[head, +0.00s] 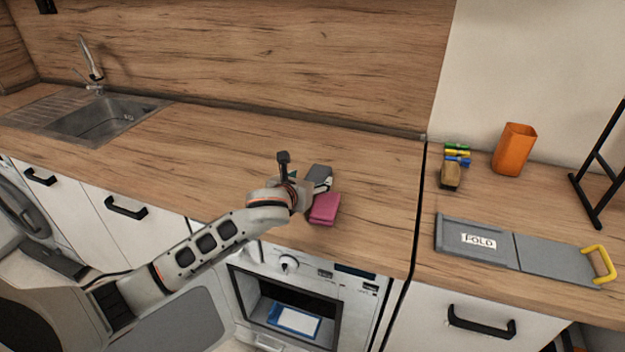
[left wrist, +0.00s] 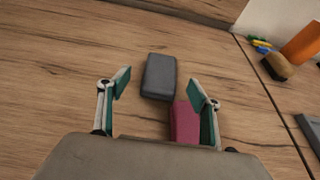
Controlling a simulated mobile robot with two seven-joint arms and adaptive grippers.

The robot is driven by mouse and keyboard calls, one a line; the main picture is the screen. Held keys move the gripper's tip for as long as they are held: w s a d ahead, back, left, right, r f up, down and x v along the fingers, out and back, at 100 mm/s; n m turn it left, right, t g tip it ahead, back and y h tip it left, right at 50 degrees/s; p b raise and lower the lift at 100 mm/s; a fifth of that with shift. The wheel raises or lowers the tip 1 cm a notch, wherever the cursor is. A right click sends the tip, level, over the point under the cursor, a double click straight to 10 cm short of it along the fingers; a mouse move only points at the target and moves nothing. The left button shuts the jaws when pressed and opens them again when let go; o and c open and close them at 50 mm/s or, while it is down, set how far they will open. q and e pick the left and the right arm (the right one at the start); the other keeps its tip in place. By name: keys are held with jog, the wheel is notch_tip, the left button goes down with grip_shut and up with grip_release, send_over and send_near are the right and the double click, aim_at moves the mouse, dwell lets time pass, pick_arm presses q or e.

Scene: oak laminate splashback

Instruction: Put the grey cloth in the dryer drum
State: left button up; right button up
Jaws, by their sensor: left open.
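The grey cloth (head: 319,172) is a folded dark-grey block lying flat on the wooden counter. In the left wrist view the grey cloth (left wrist: 160,77) lies ahead, between the lines of the two fingertips. My left gripper (head: 318,187) is open and empty over the counter, just in front of the cloth; the wrist view shows both fingers (left wrist: 158,88) spread. A round-fronted machine (head: 30,212) shows partly at the far left below the counter; I cannot tell whether it is the dryer, and its drum inside is not clear. My right gripper is not in view.
A folded pink cloth (head: 323,208) lies close to the grey one, partly behind the right finger in the wrist view. An appliance with a square opening (head: 290,292) is below. A fold board (head: 470,258), orange cup (head: 514,150) and brush (head: 450,176) stand right. Counter left is clear.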

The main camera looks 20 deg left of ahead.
aim_at(317, 174)
pick_arm(q)
jog(key=shift+b+x, duration=0.35)
jog(key=shift+x, duration=3.3)
jog(key=shift+d+f, duration=0.1)
jog(key=shift+d, duration=0.05)
jog(key=c, duration=1.3)
